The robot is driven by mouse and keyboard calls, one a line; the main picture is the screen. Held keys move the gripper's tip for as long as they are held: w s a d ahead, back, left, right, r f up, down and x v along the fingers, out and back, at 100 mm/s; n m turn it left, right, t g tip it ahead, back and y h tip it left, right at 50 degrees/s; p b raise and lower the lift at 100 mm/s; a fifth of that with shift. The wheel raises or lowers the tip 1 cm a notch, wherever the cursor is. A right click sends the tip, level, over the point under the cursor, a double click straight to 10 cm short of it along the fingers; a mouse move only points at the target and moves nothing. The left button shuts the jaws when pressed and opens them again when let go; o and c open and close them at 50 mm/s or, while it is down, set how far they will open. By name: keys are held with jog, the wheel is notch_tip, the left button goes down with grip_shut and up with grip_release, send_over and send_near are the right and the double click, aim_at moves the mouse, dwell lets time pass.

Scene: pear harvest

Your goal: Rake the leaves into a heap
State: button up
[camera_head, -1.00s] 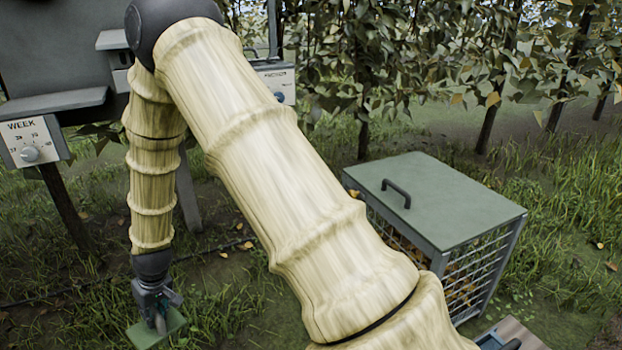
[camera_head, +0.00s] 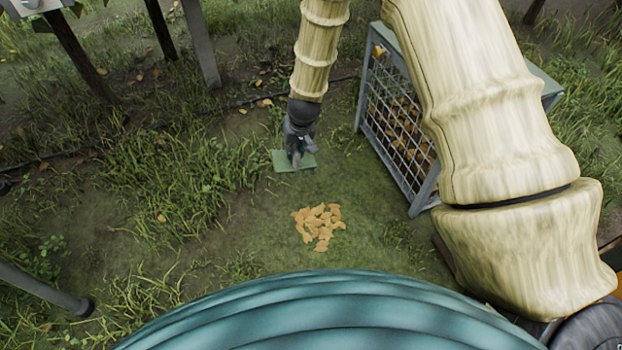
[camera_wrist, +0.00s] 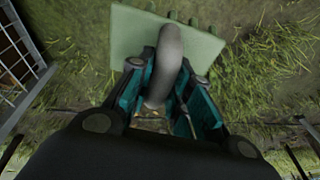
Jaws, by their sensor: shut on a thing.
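A pile of orange-brown leaves (camera_head: 318,226) lies on the grass in the lower middle of the head view. My gripper (camera_head: 297,148) is beyond it, pointing down and shut on the handle of a tool with a flat green plate (camera_head: 282,161). In the wrist view the grey handle (camera_wrist: 167,62) runs between the fingers of my gripper (camera_wrist: 158,95) and the green plate (camera_wrist: 140,30) lies ahead. The plate is apart from the leaf pile, on or just above the ground; I cannot tell which.
A mesh-sided crate (camera_head: 392,125) holding leaves stands to the right of my gripper, partly behind my arm. A thin dark hose (camera_head: 215,111) crosses the ground at the back. Tall grass (camera_head: 180,190) grows on the left. Grey posts (camera_head: 200,45) stand at the upper left.

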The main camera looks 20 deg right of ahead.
jog(key=s+d+f+m+b, duration=0.1)
jog(key=s+f+b, duration=0.1)
jog(key=f, duration=0.6)
jog(key=s+d+f+m+h+b, duration=0.1)
jog(key=s+f+b, duration=0.1)
jog(key=f, duration=0.7)
jog(key=shift+s, duration=0.4)
